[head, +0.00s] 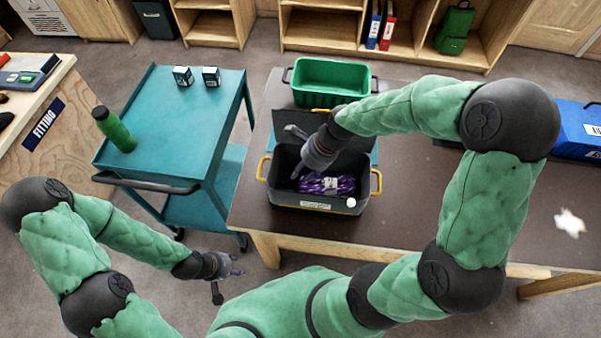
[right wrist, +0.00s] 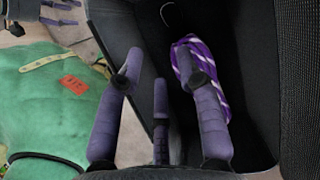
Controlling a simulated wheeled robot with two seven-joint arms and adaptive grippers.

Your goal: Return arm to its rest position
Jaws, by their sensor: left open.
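My right gripper (head: 299,152) hangs over the black box (head: 285,196) with yellow handles on the brown table. Its fingers are spread, with nothing between them; they show large in the right wrist view (right wrist: 160,90). A purple and white rope coil (head: 325,184) lies in the box, and its strands (right wrist: 186,62) show behind one finger in the right wrist view. I cannot tell whether that finger touches it. My left gripper (head: 232,264) is open and empty, low over the floor in front of the teal cart (head: 195,130).
A green crate (head: 330,92) stands behind the black box, whose dark lid is raised. A blue case (head: 575,128) is at the table's right. The cart bears a green bottle (head: 113,130) and two small boxes (head: 198,76). The table's right front is mostly clear.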

